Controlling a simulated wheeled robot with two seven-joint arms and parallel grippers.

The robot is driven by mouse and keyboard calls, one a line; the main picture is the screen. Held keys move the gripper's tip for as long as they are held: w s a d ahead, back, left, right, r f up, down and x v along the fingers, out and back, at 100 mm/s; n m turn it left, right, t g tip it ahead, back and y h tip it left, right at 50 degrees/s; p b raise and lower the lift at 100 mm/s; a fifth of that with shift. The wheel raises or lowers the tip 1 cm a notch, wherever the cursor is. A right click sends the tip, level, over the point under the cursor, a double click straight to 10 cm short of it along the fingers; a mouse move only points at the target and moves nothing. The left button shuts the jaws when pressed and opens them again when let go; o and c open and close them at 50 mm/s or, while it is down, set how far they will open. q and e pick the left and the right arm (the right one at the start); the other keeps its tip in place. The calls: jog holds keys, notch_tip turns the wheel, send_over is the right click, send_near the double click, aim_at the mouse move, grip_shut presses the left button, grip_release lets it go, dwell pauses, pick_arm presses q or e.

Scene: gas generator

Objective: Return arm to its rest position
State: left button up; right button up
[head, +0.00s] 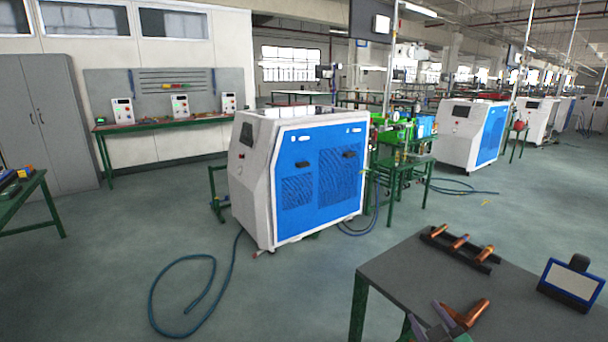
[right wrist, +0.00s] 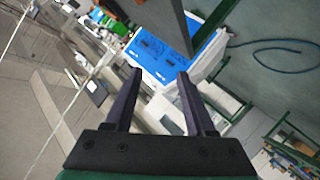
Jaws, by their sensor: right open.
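My right gripper (head: 426,316) shows at the bottom edge of the head view, over the near part of the grey table. In the right wrist view its two dark fingers (right wrist: 159,74) stand apart with nothing between them. A copper torch-like piece (head: 474,314) shows just right of the gripper in the head view; I cannot tell whether they touch. Several copper pieces (head: 460,242) lie across a dark rack on the table. My left gripper is not in view. The white and blue gas generator (head: 300,175) stands on the floor beyond the table.
The grey table (head: 400,262) has a bare area left of the rack. A small blue-framed screen (head: 571,283) stands at its right. A blue hose (head: 170,268) lies on the floor at left. Green workbenches (head: 160,124) stand farther back. Open floor lies between the table and generator.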

jog(key=s+a+f+m+g+y, duration=0.2)
jog(key=s+f+m+g, duration=0.2)
jog(key=s+f+g, duration=1.1)
jog(key=s+f+t, duration=0.3)
jog(key=f, duration=1.5)
jog(key=s+f, duration=0.5)
jog(key=f, duration=0.4)
jog(key=s+d+f+g, duration=0.1)
jog(key=s+f, duration=0.5)
jog(key=f, duration=0.3)
jog(key=shift+s+d, duration=0.3)
jog(key=shift+o, duration=0.2)
jog(key=s+d+f, duration=0.1)
jog(key=s+f, duration=0.2)
jog(key=s, duration=0.5)
jog(key=shift+d+f, duration=0.25)
jog(key=shift+f, duration=0.1)
